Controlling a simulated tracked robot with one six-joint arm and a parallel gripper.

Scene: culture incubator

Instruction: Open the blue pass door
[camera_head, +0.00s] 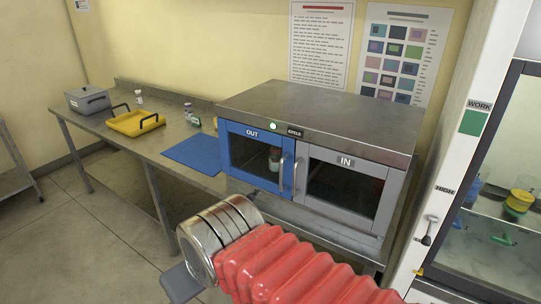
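The blue pass door (236,170), labelled OUT, is the left door of a steel-topped pass box on the bench. It looks shut. It has a dark window and an upright metal handle (283,174) at its right edge. A small bottle (274,158) shows behind the glass. My arm, with a red ribbed sleeve and metal rings, reaches in from the bottom, in front of the box and apart from the door. A grey part of my gripper (180,284) shows at the lower left of the rings. Its fingers are not clearly visible.
The grey IN door (341,190) sits beside the blue door, shut. A green light (273,126) is lit above. A blue mat (196,152), yellow tray (135,122) and grey box (87,100) lie on the bench (175,131). A glass-fronted cabinet (489,240) stands right.

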